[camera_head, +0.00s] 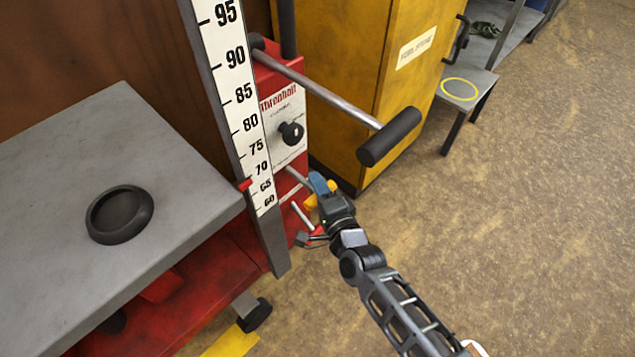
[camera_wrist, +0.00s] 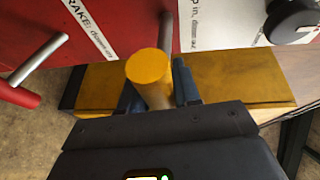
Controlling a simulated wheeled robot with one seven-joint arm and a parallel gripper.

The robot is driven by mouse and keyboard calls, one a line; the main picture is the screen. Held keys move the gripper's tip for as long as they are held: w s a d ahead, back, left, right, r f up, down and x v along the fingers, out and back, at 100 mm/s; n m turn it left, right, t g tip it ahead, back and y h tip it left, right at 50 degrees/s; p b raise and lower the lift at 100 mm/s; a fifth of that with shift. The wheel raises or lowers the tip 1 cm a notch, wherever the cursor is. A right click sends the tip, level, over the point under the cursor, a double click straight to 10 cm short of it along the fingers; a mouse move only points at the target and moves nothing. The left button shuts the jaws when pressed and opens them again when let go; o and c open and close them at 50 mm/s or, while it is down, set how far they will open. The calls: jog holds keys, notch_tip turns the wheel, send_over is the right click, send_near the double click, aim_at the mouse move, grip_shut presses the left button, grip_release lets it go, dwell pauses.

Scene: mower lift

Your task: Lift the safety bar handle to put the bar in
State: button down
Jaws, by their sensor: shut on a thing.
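The safety bar handle, a yellow grip (camera_wrist: 148,68) on a metal rod, sits between the blue fingers of my gripper (camera_wrist: 155,90) in the wrist view. In the head view my gripper (camera_head: 320,190) is at the lower part of the lift's red panel, and a bit of the yellow grip (camera_head: 311,201) shows beside the fingers. My gripper is shut on this grip. The rod runs from the grip to the panel beside a partly readable white label ending "p in, down". The safety bar itself cannot be made out.
A red-ended brake lever (camera_wrist: 18,92) is close by on the left in the wrist view. A black knob (camera_head: 291,132) and a long black-gripped bar (camera_head: 390,137) stick out above my gripper. A yellow cabinet (camera_head: 365,60) stands behind. Open floor lies to the right.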

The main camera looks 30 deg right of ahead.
jog(key=shift+w+r, duration=0.1)
jog(key=shift+r, duration=0.35)
dwell(0.3)
jog(key=c, duration=0.9)
grip_release()
jog(key=shift+f, duration=0.1)
jog(key=shift+s+a+r+p, duration=0.1)
jog(key=shift+s+p, duration=0.05)
jog(key=shift+s, duration=1.15)
jog(key=shift+s+a+r+p, duration=0.1)
jog(key=shift+s+r+p, duration=0.1)
jog(key=shift+s, duration=1.15)
jog(key=shift+s+a+r+p, duration=0.1)
jog(key=shift+s+p, duration=0.05)
jog(key=shift+s, duration=1.15)
